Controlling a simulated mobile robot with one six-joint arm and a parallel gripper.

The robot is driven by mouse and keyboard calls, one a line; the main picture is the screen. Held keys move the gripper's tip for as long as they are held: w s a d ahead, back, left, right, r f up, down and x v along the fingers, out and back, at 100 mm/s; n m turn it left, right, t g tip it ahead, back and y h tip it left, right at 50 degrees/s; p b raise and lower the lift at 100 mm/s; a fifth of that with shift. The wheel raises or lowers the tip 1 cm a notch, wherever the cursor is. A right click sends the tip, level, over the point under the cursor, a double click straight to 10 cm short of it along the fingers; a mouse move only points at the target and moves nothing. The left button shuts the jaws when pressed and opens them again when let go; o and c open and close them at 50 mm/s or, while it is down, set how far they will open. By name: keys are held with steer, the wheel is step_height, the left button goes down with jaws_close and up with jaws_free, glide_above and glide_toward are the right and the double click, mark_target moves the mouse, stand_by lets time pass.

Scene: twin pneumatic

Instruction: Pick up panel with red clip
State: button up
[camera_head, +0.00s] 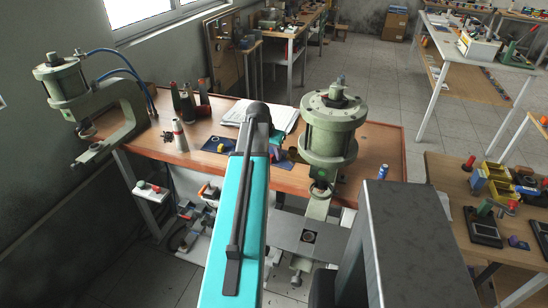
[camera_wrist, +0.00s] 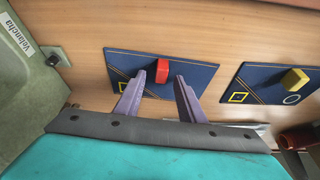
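The panel with the red clip is a dark blue plate (camera_wrist: 198,74) with thin yellow lines, lying on the wooden bench in the wrist view. Its red clip (camera_wrist: 162,71) stands up near the middle of the plate. My gripper (camera_wrist: 160,76) has two purple fingers, spread apart, one on each side of the red clip. A gap shows between each fingertip and the clip, and nothing is held. In the head view my turquoise arm (camera_head: 237,215) reaches over the bench and hides much of the area around the gripper.
A second dark blue panel (camera_wrist: 291,88) with a yellow clip lies to the right. In the head view, pneumatic presses (camera_head: 331,130) (camera_head: 66,80) flank the wooden bench (camera_head: 376,150), with bottles (camera_head: 180,136) and papers nearby.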

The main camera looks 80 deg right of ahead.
mark_target(271, 155)
jaws_close()
steer(key=shift+r, duration=0.2)
stand_by(0.3)
step_height(271, 155, up, 10)
steer(key=b, duration=0.2)
steer(key=shift+f+b, duration=0.15)
steer(key=shift+b, duration=0.2)
stand_by(0.8)
